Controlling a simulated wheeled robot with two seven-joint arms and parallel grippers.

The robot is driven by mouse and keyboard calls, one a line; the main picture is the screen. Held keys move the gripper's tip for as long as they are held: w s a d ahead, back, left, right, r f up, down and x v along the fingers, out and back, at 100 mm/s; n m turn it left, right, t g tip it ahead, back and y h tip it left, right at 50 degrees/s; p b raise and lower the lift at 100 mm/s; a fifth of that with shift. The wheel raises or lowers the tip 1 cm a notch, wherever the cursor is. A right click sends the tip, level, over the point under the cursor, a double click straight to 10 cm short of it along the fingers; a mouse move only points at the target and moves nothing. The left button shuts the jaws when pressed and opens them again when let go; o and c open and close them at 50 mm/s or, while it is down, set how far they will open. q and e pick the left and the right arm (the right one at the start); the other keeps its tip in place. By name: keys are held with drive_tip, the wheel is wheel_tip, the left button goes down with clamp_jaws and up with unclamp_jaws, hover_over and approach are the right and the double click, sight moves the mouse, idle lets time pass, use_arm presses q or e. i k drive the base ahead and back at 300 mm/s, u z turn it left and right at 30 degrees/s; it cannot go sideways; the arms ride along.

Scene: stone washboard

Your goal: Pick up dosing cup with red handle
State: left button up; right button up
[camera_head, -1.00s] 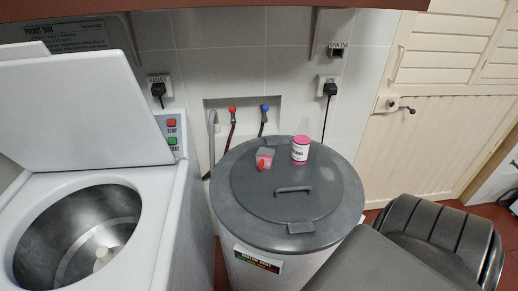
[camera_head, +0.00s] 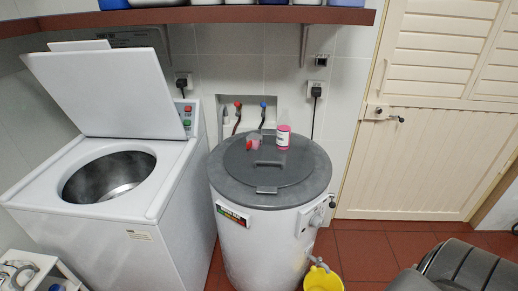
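The dosing cup (camera_head: 256,143), small, pinkish and translucent with a red handle on its left side, stands on the grey round lid (camera_head: 262,180) of the white drum-shaped boiler or tub. It is toward the back of the lid, behind the lid's handle. A pink and white bottle (camera_head: 283,137) stands upright just to its right, with a small gap. Neither of my grippers shows in the view.
An open-topped white washing machine (camera_head: 125,235) stands left of the tub. A yellow bucket (camera_head: 322,280) is on the red tiled floor below the tub's spout. A brown shelf (camera_head: 200,16) with containers runs above. Dark grey padded-looking parts show at lower right.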

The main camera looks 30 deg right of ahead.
sight(253, 143)
drive_tip(key=z, duration=1.85)
drive_tip(key=i, duration=0.45)
drive_tip(key=z, duration=0.05)
